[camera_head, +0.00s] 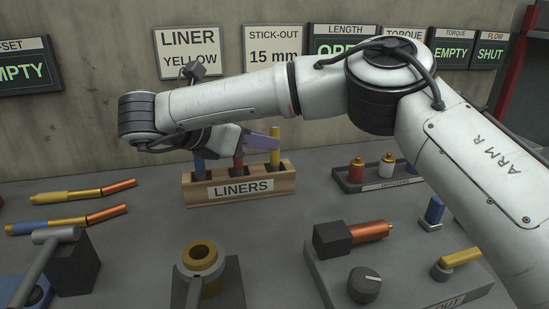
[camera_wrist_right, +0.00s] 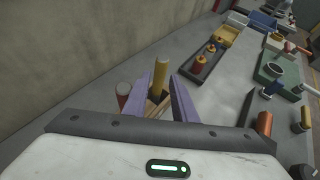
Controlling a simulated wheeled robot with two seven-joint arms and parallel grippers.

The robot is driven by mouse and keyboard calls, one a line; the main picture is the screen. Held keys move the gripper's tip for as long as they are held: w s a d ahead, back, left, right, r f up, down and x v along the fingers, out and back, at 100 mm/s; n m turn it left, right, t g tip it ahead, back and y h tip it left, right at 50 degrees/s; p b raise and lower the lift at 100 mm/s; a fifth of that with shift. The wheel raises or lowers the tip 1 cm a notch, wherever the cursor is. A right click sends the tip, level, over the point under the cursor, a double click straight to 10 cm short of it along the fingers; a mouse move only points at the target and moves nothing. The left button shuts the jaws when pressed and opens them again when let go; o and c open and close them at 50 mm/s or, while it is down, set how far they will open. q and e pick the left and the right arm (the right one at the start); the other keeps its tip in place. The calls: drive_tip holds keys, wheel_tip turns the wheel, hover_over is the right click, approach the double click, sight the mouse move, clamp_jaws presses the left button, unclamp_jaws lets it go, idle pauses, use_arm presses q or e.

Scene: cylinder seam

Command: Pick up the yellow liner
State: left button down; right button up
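The yellow liner (camera_head: 275,146) stands upright in the right-hand slot of the wooden rack (camera_head: 285,184) labelled LINERS. A red liner and a blue liner stand to its left, partly hidden by my right gripper (camera_head: 268,141). In the right wrist view the yellow liner (camera_wrist_right: 160,75) rises between the two purple fingers, with a gap visible on each side. My left gripper is not in view.
A tray (camera_head: 350,185) with small red and white capped parts stands right of the rack. A dark block with a copper nozzle (camera_head: 370,231) and a round holder (camera_head: 201,258) stand in front. Torches (camera_head: 75,193) lie at left. A wall stands close behind.

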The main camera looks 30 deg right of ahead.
sight(275, 157)
drive_tip(key=x, duration=0.5)
clamp_jaws()
drive_tip(key=shift+r, duration=0.1)
